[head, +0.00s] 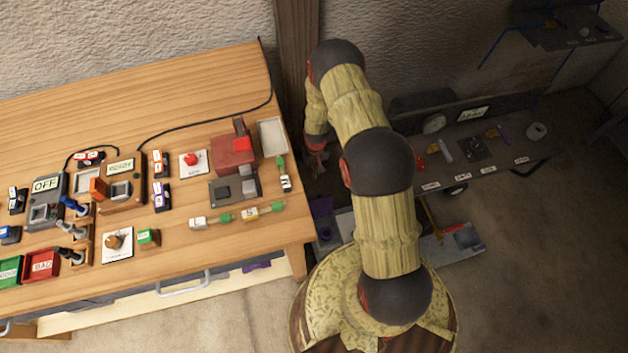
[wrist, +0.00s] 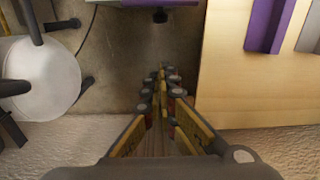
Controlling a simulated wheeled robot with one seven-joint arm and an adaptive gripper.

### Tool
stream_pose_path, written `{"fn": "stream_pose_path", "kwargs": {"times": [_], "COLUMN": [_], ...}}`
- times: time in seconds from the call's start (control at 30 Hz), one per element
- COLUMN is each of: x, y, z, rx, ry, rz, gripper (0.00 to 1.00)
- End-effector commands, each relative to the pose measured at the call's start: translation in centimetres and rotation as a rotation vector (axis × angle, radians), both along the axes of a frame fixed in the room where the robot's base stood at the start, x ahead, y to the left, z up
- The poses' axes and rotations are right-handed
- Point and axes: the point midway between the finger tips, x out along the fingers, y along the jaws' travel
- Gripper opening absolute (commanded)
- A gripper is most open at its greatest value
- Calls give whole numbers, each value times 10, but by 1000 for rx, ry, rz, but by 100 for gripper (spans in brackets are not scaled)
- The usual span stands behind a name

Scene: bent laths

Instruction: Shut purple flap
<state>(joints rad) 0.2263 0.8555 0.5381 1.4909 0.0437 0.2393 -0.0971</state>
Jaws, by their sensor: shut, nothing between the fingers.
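In the wrist view a purple edge (wrist: 160,3) is cut off by the top of the picture. A purple angled piece (wrist: 268,24) stands at the upper right on a pale wooden surface. My gripper (wrist: 161,72) is shut and empty, pointing at bare floor below the purple edge and apart from both pieces. In the head view my gripper (head: 316,158) hangs just past the table's right edge.
A wooden table (head: 190,85) with switches, boxes and labelled plugs fills the left. A dark shelf (head: 480,150) with small items stands at the right. A round white stool-like object (wrist: 40,80) is at the wrist view's left. Open floor (head: 530,260) lies at lower right.

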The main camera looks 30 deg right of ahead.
Motion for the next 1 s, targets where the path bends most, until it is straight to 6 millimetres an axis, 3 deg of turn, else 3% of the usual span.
{"fn": "stream_pose_path", "kwargs": {"times": [0.3,0.57,0.8,1.0], "x": [0,0,-26,-36], "y": [1,1,6,7], "z": [-58,-98,-86,-81], "rx": [1,1,1,1], "ry": [3,4,3,3], "rz": [0,1,0,0], "gripper": [0,0,0,0]}}
